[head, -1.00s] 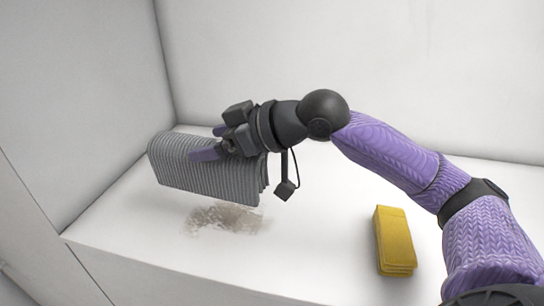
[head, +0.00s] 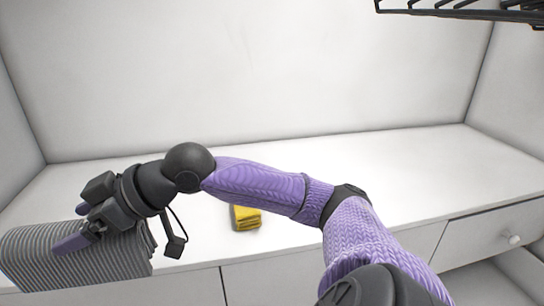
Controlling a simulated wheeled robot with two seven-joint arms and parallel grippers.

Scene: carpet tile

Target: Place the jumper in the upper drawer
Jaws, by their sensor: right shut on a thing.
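A folded grey striped garment, which I take for the jumper (head: 110,258), hangs at the lower left of the head view. My right gripper (head: 72,228) is shut on its upper fold and holds it up above the white surface. The garment's left end runs to the edge of the picture. A white drawer front with a round knob (head: 490,243) shows at the right, below the white surface; it looks closed. More drawer fronts along the bottom are partly hidden. I cannot tell which is the upper drawer. My left gripper is not in view.
A black wire rack (head: 470,10) shows at the top right. White walls close off the back and sides. The surface to the right is clear. An open space shows below the knobbed drawer.

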